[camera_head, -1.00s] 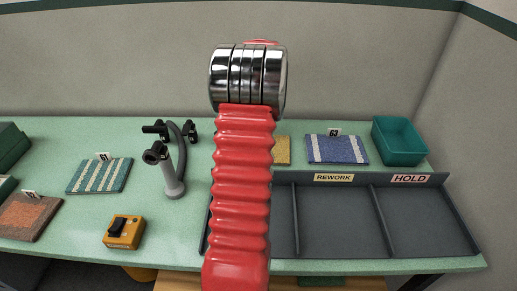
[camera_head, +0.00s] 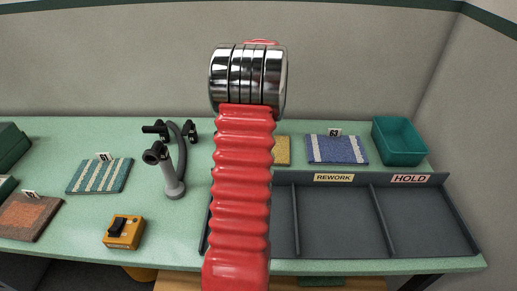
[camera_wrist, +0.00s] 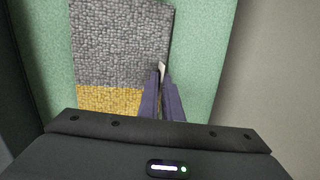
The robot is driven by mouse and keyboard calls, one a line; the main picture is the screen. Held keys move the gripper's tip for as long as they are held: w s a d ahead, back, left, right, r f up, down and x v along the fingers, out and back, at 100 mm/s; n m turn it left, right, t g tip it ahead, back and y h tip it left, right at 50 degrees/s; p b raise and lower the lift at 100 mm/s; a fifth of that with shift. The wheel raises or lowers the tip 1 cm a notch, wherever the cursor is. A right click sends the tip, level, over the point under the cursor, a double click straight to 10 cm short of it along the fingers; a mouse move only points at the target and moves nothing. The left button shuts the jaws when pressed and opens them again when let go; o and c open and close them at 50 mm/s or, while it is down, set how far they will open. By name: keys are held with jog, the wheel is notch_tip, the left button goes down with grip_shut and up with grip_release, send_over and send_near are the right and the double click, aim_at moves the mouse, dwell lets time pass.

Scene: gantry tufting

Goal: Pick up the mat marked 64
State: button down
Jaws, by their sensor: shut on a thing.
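In the wrist view a mat with a large grey part and a yellow band (camera_wrist: 115,45) lies under my gripper. My gripper (camera_wrist: 160,75) is shut at the mat's right edge, with a small white tag at the fingertips. I cannot tell whether the jaws hold the tag or the mat's edge, and no number on it is readable. In the head view a yellow part of a mat (camera_head: 282,150) shows just right of my red arm. The arm hides the rest of it and my gripper there.
A blue mat (camera_head: 337,149) marked 63 and a green bin (camera_head: 399,142) stand to the right. A dark tray (camera_head: 335,222) labelled REWORK and HOLD is empty where visible. A grey stand (camera_head: 173,180), a yellow switch box (camera_head: 124,232), a striped mat (camera_head: 99,176) and a brown mat (camera_head: 28,215) are left.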

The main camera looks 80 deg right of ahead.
notch_tip(320, 180, up, 28)
dwell(0.8)
jog(key=shift+w, duration=0.15)
dwell(0.5)
